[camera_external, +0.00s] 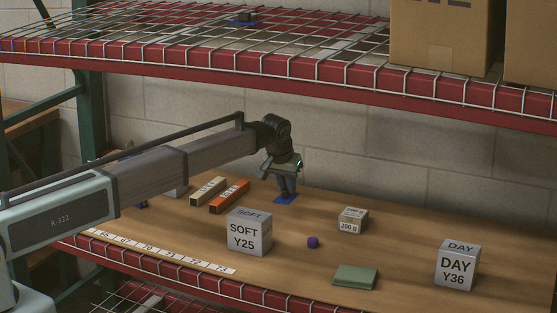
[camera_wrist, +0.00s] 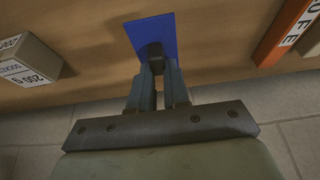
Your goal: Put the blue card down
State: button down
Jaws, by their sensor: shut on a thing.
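The blue card (camera_external: 285,199) is a flat blue square near the back of the wooden board, below my gripper (camera_external: 287,188). In the wrist view the card (camera_wrist: 152,28) lies just beyond the fingertips, with a dark block or knob (camera_wrist: 155,50) on its face. My gripper (camera_wrist: 158,70) is shut on this dark knob, and the fingers stand close together around it. The card is at or very near the board; I cannot tell whether it touches. The fingers hide part of the knob and the card's near edge.
An orange bar (camera_external: 230,196) and a pale bar (camera_external: 208,191) lie left of the card. A SOFT Y25 box (camera_external: 249,233), purple piece (camera_external: 313,243), 200 g block (camera_external: 352,220), green pad (camera_external: 355,277) and DAY Y36 box (camera_external: 457,265) stand forward. A wire shelf (camera_external: 300,65) is above.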

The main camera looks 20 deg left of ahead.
aim_at(287, 200)
jog(key=shift+f, duration=2.35)
jog(key=shift+f, duration=0.1)
jog(key=c, duration=1.1)
grip_release()
jog(key=v, duration=1.2)
